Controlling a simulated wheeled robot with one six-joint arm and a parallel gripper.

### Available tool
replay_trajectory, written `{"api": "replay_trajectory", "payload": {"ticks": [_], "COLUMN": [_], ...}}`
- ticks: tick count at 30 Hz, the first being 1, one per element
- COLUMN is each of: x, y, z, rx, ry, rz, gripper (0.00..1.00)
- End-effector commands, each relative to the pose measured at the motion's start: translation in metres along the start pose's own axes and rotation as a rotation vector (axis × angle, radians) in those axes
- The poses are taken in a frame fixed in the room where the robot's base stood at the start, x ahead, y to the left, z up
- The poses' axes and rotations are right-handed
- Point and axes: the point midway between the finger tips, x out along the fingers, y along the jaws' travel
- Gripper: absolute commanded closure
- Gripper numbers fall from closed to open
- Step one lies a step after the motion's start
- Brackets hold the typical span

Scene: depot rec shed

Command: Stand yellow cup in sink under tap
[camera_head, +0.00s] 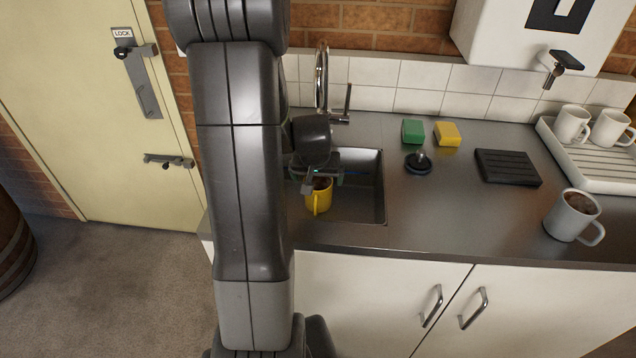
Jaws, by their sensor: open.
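The yellow cup (319,200) is inside the steel sink (366,190), with its handle facing me; it looks upright. A dark content or inner shadow shows at its rim. My gripper (312,184) is open, right at the top of the cup, and hides part of its rim. Whether the fingers touch the cup cannot be told. The left part of the sink is hidden by my arm.
Right of the sink are a green sponge (413,131), a yellow sponge (447,134), a dark plug (418,164) and a black mat (507,167). A filled white mug (573,217) stands near the counter's front. A white rack (590,160) holds mugs under a wall heater (545,30).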

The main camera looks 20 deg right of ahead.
Motion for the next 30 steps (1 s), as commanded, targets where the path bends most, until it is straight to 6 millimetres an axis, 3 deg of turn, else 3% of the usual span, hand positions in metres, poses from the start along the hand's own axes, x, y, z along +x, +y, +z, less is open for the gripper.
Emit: {"api": "replay_trajectory", "payload": {"ticks": [6, 12, 30], "x": [-0.036, -0.055, -0.06], "y": [0.0, 0.0, 0.0], "z": [-0.001, -0.001, 0.0], "rx": [-0.002, -0.001, -0.001], "ry": [0.003, 0.002, -0.001], "rz": [0.0, 0.0, 0.0], "gripper": [0.06, 0.06, 0.06]}}
